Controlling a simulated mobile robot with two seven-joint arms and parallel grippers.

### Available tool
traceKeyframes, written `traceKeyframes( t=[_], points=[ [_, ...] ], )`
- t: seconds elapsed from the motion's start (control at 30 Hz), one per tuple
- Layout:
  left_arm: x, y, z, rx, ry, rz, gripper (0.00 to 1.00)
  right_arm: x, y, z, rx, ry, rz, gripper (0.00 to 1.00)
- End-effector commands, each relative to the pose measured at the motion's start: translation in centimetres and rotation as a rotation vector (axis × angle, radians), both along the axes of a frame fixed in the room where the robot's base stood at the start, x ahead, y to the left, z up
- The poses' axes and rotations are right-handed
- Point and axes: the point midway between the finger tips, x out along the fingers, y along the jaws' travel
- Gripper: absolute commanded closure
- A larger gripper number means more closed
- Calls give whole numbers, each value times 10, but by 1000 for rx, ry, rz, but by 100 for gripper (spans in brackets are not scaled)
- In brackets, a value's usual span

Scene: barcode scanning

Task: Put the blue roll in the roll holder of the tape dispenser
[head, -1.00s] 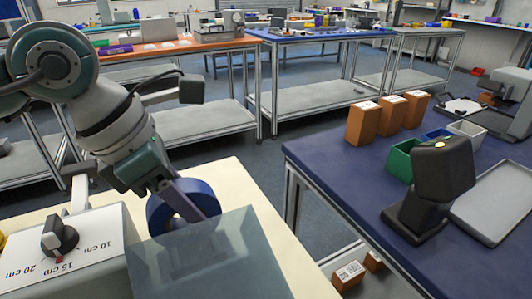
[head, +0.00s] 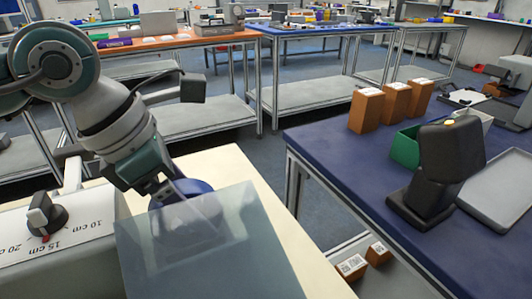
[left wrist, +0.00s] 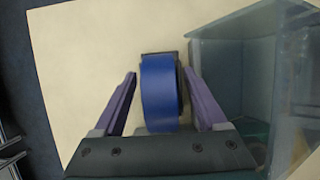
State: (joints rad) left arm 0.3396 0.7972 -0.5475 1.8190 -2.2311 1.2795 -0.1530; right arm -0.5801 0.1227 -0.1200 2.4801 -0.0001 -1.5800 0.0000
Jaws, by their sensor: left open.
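The blue roll (head: 190,188) is beyond the dispenser's clear cover, which hides part of it in the head view. In the left wrist view the roll (left wrist: 160,95) stands on edge over the cream tabletop, with a dark part just behind it. I cannot tell whether that is the roll holder or whether the roll is seated. The tape dispenser (head: 75,240) is white, with a black knob and cm marks. My left gripper (left wrist: 160,82) is open, its purple fingers on either side of the roll with gaps. My right gripper is not in view.
The dispenser's clear cover (left wrist: 235,90) stands close to the right finger. On the blue table (head: 340,160) at right are brown boxes (head: 397,98), a green bin (head: 405,147), a black scanner (head: 445,165) and a grey tray (head: 500,190). An aisle separates the tables.

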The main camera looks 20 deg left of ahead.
Motion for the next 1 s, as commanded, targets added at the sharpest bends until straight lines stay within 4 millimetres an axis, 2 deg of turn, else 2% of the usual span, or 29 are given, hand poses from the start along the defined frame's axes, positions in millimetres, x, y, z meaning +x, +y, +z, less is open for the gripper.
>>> traceKeyframes(
  t=[0.27, 0.37, 0.7, 0.83, 1.0],
  points=[
    [-1, 1, 3, 1, -1, 0, 25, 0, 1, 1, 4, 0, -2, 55],
    [-4, 4, 13, 2, -1, 0, 25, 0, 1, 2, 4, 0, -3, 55],
    [-23, 21, 74, 4, -4, -1, 25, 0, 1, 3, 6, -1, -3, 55],
    [-27, 24, 87, 1, -2, 0, 25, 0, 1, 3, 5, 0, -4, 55],
    [-29, 25, 92, 1, -1, 0, 25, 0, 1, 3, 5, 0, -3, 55]
  ],
)
